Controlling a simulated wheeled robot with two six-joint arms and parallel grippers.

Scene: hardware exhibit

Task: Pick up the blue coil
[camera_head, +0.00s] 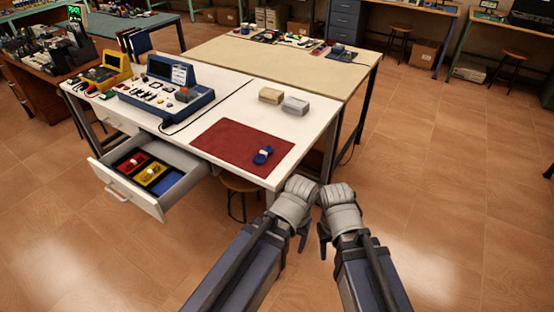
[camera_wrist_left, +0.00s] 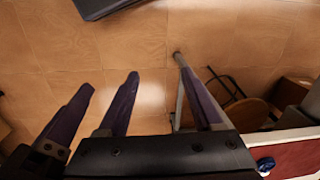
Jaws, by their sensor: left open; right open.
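The blue coil (camera_head: 263,155) is a small dark blue bundle with a pale band. It lies on the red mat (camera_head: 225,146) near the front right corner of the white table. It also shows at the lower right edge of the left wrist view (camera_wrist_left: 265,164). My left gripper (camera_head: 303,240) is past the table's front right corner, below and right of the coil in the head view, apart from it. Its open fingers show in the left wrist view (camera_wrist_left: 157,68) with nothing between them. My right gripper (camera_head: 324,245) is close beside it, also away from the coil; its fingers are partly hidden.
A drawer (camera_head: 184,195) with red, yellow and blue compartments stands open at the table front. Two small blocks (camera_head: 283,101) lie behind the mat. A blue electronics case (camera_head: 165,95) is at the left. A stool (camera_head: 240,185) is under the table.

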